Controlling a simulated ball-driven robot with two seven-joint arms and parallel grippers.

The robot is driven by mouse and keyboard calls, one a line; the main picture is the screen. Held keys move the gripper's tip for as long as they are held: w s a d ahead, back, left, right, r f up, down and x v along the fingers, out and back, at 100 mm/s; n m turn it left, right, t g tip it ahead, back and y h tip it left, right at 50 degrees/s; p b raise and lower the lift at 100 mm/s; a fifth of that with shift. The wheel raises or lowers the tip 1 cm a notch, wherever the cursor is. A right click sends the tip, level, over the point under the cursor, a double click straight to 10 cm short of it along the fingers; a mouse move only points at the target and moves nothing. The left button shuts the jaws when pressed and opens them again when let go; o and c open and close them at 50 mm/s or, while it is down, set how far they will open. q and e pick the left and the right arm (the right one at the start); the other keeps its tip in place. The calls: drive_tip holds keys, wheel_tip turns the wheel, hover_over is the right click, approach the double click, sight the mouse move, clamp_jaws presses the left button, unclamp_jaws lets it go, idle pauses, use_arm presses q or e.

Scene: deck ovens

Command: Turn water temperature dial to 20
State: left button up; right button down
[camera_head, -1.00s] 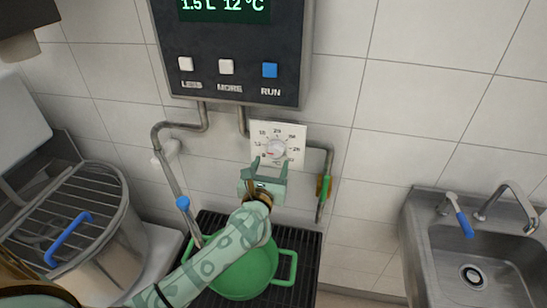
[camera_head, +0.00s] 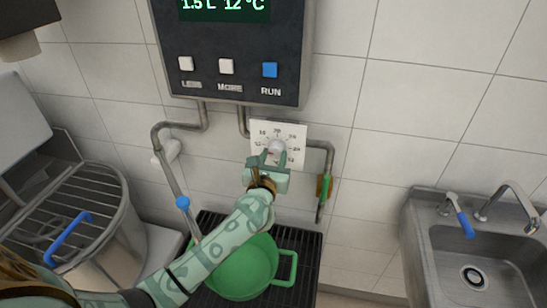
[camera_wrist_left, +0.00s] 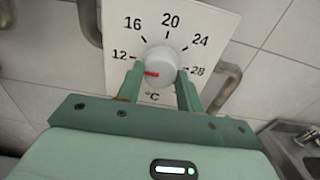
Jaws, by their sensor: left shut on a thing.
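The water temperature dial (camera_head: 275,146) is a round white knob on a square white plate (camera_head: 297,133) on the tiled wall. In the left wrist view the dial (camera_wrist_left: 163,60) has a red mark on its lower left part, towards the 12 side. The plate (camera_wrist_left: 207,20) reads 12, 16, 20, 24 and 28 with °C below. My left gripper (camera_head: 273,158) is at the dial from below, with one finger on each side of the knob, shut on it. Its fingers also show in the left wrist view (camera_wrist_left: 159,77). My right gripper is out of view.
A dark control box (camera_head: 235,50) above reads 1.5 L 12 °C, with LESS, MORE and RUN buttons. Pipes (camera_head: 329,165) run beside the plate. A green pot (camera_head: 245,270) stands on a black grate below. A steel sink (camera_head: 440,240) is at the right, a steel vessel (camera_head: 115,250) at the left.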

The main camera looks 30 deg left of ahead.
use_arm(q)
drive_tip(key=m+p, duration=0.3)
drive_tip(key=shift+r, duration=0.2)
drive_tip(key=m+p, duration=0.3)
drive_tip(key=m, duration=0.2)
drive_tip(key=shift+m+p, duration=0.4)
drive_tip(key=m+p, duration=0.2)
drive_tip(key=m, duration=0.2)
drive_tip(key=shift+p, duration=0.35)
drive_tip(key=shift+f+m+p, duration=0.1)
drive_tip(key=shift+m+p, duration=0.9)
drive_tip(key=shift+m, duration=1.4)
drive_tip(key=o, duration=1)
drive_tip(key=shift+s, duration=0.1)
